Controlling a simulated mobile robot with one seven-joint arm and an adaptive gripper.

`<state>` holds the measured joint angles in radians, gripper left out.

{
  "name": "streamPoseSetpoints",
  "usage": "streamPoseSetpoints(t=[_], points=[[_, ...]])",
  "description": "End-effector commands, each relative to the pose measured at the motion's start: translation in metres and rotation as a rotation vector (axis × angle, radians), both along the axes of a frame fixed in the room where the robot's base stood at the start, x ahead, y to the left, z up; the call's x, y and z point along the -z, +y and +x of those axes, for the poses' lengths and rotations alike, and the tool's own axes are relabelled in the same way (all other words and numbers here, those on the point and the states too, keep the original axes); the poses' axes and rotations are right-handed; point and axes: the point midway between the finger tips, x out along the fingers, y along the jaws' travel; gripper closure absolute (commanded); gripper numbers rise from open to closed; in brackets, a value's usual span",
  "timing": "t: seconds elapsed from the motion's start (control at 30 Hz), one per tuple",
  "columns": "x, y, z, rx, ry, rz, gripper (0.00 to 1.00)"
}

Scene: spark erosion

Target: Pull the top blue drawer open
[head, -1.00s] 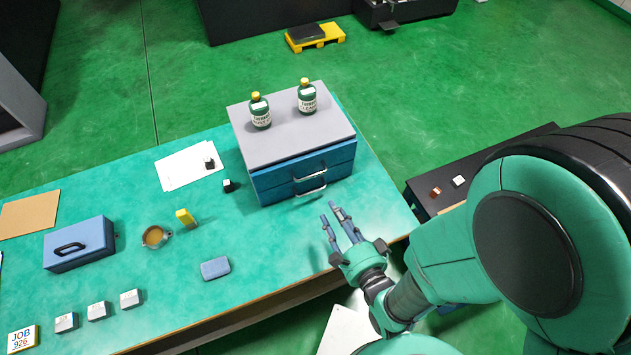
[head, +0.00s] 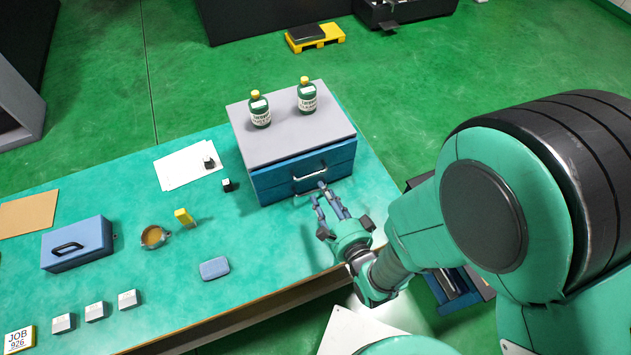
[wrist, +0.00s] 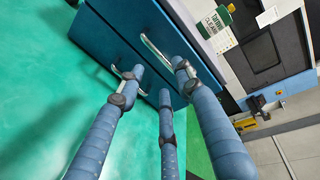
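The blue drawer unit (head: 262,180) stands on the green table, with a grey top and two blue drawers. The top drawer's metal handle (head: 309,173) is in plain view in the head view; the lower handle is partly covered by my fingers. My gripper (head: 323,195) is at the front of the unit, its fingertips low and right of the top handle. In the wrist view the three blue fingers are spread and empty. The top handle (wrist: 157,52) shows between and beyond the fingertips, and the lower handle (wrist: 118,70) is by the left fingertip. I cannot tell whether anything touches.
Two green bottles (head: 259,110) (head: 307,96) stand on the unit's grey top. A yellow block (head: 184,217), a cup (head: 154,237), a blue-grey block (head: 214,268) and a blue box (head: 77,245) are to the left. The table is clear just in front of the unit.

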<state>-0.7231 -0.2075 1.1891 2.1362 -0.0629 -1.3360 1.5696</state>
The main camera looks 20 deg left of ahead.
Motion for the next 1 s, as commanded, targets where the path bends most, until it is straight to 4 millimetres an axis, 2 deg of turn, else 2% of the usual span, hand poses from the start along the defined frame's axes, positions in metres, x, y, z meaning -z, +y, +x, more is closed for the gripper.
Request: streamPoseSetpoints(t=[0.2,0.4,0.9,1.0], points=[[0.008,0.025,0.025,0.000,-0.001,0.001,0.65],[0.013,0.039,0.039,0.000,0.000,0.000,0.65],[0.013,0.046,0.046,0.000,-0.001,0.001,0.65],[0.013,0.046,0.046,0.000,-0.001,0.001,0.85]])
